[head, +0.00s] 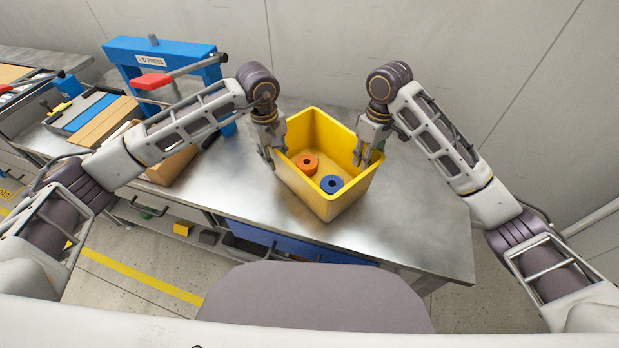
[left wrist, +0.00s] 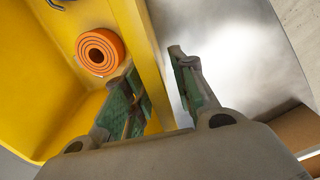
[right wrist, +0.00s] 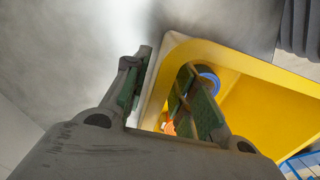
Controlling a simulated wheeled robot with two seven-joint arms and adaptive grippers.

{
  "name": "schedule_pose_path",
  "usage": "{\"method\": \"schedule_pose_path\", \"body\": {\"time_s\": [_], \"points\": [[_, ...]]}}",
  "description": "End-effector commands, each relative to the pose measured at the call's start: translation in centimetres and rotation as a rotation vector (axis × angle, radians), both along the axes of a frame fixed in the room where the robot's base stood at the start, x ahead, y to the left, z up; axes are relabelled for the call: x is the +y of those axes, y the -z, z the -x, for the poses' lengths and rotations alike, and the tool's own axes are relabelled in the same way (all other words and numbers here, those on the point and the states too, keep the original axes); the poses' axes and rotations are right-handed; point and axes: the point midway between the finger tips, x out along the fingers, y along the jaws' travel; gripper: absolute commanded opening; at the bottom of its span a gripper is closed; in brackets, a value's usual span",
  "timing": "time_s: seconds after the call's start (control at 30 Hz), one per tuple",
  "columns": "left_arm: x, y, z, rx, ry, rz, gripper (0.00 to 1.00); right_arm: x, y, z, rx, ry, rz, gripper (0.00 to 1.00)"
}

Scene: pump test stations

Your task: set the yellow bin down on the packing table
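The yellow bin (head: 335,205) stands upright on the bare metal top of the packing table (head: 420,225), near its front edge, and appears to rest on it. An orange ring-shaped part (head: 307,165) and a blue one (head: 331,184) lie inside. My left gripper (head: 274,155) is open at the bin's left wall, one finger inside and one outside; the left wrist view shows a gap around the wall (left wrist: 150,60). My right gripper (head: 368,153) is open astride the right wall in the same way, with a gap beside the rim (right wrist: 158,85).
A blue lid press (head: 165,60) with a red handle stands at the back left. Near it are a cardboard box (head: 172,165) and a rack of coloured panels (head: 95,112). The table's right part is clear. A wall stands close behind.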

Motion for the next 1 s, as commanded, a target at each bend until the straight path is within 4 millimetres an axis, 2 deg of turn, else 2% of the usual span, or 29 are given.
{"method": "schedule_pose_path", "body": {"time_s": [0.6,0.8,1.0], "points": [[0.3,-8.7,0.2,-0.002,0.000,-0.001,0.27,0.0,0.0,0.0,0.000,0.000,0.000,0.27],[0.4,-10.0,0.3,-0.001,-0.001,0.000,0.27,0.0,0.0,0.0,0.000,0.000,0.000,0.27],[0.4,-10.3,0.4,0.000,-0.001,0.000,0.27,0.0,0.0,0.0,0.000,0.000,0.000,0.27]]}}
